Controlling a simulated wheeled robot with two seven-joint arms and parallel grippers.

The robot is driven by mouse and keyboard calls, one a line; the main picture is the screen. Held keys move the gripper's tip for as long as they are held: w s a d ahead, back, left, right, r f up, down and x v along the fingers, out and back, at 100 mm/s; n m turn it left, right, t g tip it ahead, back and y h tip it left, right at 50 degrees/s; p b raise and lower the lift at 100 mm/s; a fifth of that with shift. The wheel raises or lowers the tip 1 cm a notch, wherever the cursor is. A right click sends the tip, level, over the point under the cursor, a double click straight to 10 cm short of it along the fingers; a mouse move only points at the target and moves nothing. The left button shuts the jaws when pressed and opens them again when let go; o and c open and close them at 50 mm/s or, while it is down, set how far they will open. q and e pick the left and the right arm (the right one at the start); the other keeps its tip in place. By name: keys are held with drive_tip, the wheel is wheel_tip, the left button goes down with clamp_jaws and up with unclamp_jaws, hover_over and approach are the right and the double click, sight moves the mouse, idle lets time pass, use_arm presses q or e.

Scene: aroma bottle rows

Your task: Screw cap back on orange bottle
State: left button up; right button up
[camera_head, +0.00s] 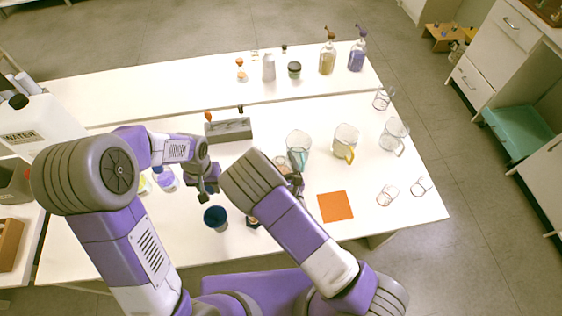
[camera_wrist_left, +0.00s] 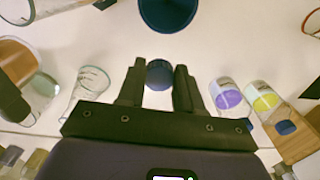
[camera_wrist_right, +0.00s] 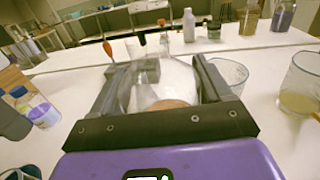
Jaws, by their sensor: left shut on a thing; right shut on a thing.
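My left gripper (camera_head: 206,190) is shut on a dark blue cap (camera_wrist_left: 158,74), which shows between the fingertips (camera_wrist_left: 160,70) in the left wrist view. My right gripper (camera_head: 295,184) is shut on a clear glass bottle with orange-brown contents (camera_wrist_right: 168,103); the bottle fills the space between the fingers (camera_wrist_right: 158,75) in the right wrist view. In the head view my right arm hides most of this bottle. The cap and the bottle are apart, with the left gripper to the left of the right one. The bottle's mouth is not clear to see.
A dark blue cup (camera_head: 215,216) stands in front of the left gripper. Purple (camera_head: 166,180) and yellow (camera_head: 144,186) bottles stand at left. A grey block (camera_head: 229,129) lies behind. Glass beakers (camera_head: 345,140) and an orange mat (camera_head: 335,206) are at right, with bare table around the mat.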

use_arm(q)
drive_tip(key=w+d+r+m, duration=0.35)
drive_tip(key=d+r, duration=0.25)
drive_tip(key=d, duration=0.4)
drive_tip(key=m, duration=0.3)
approach(280, 156)
drive_tip(key=s, duration=0.2)
drive_tip(key=shift+w+a+f, duration=0.1)
drive_tip(key=shift+w+f, duration=0.15)
drive_tip(key=shift+f, duration=0.15)
drive_tip(key=shift+f, duration=1.9)
drive_tip(key=shift+f, duration=0.85)
drive_tip(key=shift+s+f, duration=0.1)
drive_tip(key=shift+f, duration=0.45)
